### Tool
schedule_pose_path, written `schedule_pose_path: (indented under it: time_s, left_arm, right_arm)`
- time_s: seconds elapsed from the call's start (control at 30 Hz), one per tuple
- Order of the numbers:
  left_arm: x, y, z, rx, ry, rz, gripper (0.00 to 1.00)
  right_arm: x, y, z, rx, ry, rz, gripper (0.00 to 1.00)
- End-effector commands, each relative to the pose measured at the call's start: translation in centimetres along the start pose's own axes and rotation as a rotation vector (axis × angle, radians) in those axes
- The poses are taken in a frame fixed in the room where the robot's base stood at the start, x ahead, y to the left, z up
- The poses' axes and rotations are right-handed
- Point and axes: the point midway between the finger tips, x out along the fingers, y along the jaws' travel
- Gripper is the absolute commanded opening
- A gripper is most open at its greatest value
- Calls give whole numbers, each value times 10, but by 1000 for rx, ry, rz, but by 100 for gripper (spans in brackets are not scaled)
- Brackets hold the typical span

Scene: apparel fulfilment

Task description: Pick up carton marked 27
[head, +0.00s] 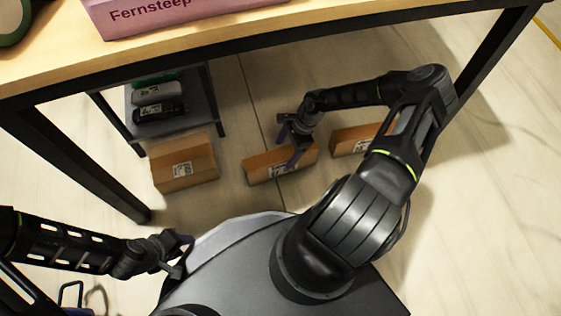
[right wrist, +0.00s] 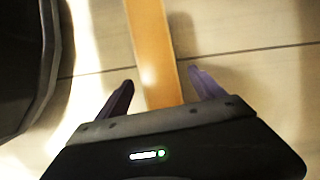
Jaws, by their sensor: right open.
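Three brown cartons stand on the floor beyond my base: a larger left carton (head: 185,169), a slim middle carton (head: 262,169) and a slim right carton (head: 352,141). Each has a white label, but I cannot read the numbers for sure. My right gripper (head: 288,147) is open over the middle carton and covers part of it. In the right wrist view the carton's narrow top (right wrist: 160,75) runs between the two spread fingers (right wrist: 160,92), with gaps on both sides. My left gripper (head: 184,254) looks open and empty, near my base's left side.
A wooden table (head: 330,28) with black legs spans above the cartons and carries a pink box (head: 165,12). A small dark rack (head: 203,105) with wrapped packages stands behind the left carton. The floor on the right is clear.

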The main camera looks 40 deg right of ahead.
Motion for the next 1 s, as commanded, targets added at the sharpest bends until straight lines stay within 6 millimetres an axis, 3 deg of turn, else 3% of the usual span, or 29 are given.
schedule_pose_path:
  time_s: [0.2,0.33,1.0]
  left_arm:
    - [24,-9,-2,-3,2,3,36]
    - [28,-10,-3,-3,2,5,36]
    - [26,-10,-3,-4,2,6,36]
  right_arm:
    - [36,0,0,-2,-1,2,78]
    - [48,0,1,-2,-1,2,78]
    - [48,0,2,0,0,1,77]
